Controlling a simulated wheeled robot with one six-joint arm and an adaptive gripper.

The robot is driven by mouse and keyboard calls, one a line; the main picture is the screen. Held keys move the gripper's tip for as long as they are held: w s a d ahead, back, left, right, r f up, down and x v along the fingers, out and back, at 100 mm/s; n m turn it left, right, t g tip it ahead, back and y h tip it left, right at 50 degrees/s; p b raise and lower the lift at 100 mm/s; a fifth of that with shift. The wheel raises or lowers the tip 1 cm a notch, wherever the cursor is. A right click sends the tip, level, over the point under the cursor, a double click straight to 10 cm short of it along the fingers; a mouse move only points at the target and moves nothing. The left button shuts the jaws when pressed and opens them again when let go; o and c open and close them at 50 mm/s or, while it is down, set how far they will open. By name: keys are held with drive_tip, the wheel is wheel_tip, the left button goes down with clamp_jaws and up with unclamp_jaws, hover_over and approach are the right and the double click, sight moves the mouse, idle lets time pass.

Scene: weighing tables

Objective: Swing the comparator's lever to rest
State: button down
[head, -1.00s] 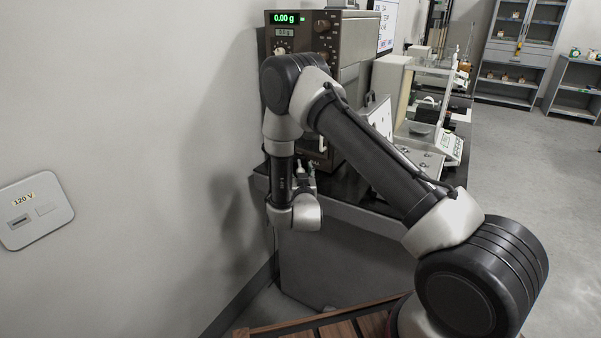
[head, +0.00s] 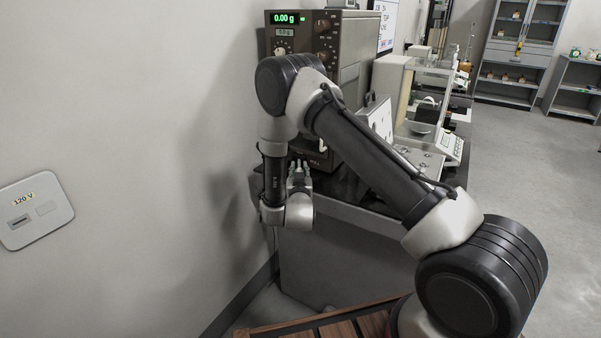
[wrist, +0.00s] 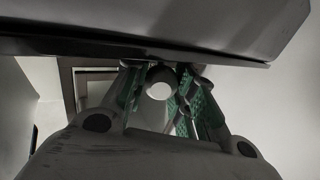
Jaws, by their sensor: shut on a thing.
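The comparator (head: 353,60) is a tall brown cabinet with a green display reading 0.00 g, standing on the dark table against the wall. My arm covers part of its front. My gripper (head: 299,166) is low in front of the cabinet, by the table's front edge. In the wrist view, the green-padded fingers of my gripper (wrist: 160,92) close around a pale, round-ended piece, which looks like the lever's knob (wrist: 159,83). The rest of the lever is hidden in both views, so its angle cannot be told.
The grey front of the table (head: 335,245) is just below my gripper, and the wall is close on the left. A glass-sided balance (head: 428,105) stands farther right. Open floor (head: 530,190) lies to the right, before the shelves.

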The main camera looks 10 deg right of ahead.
drive_tip(key=a+m+h, duration=0.1)
drive_tip(key=h, duration=0.1)
drive_tip(key=a+m+g+h, duration=0.1)
drive_tip(key=h, duration=0.1)
drive_tip(key=shift+w+a+m+g, duration=0.1)
drive_tip(key=shift+w+m+g, duration=0.2)
drive_tip(key=shift+w+m, duration=0.1)
drive_tip(key=shift+w+a+m+g+h, duration=0.25)
drive_tip(key=shift+a+m+g+h, duration=0.25)
drive_tip(key=shift+h, duration=0.25)
drive_tip(key=shift+w+a+m+g+h, duration=0.25)
drive_tip(key=shift+m+g+h, duration=0.15)
drive_tip(key=shift+m+h, duration=0.3)
drive_tip(key=shift+w+a, duration=0.3)
drive_tip(key=shift+a, duration=0.05)
drive_tip(key=c, duration=1.1)
unclamp_jaws()
drive_tip(key=shift+c, duration=0.2)
drive_tip(key=v, duration=1.2)
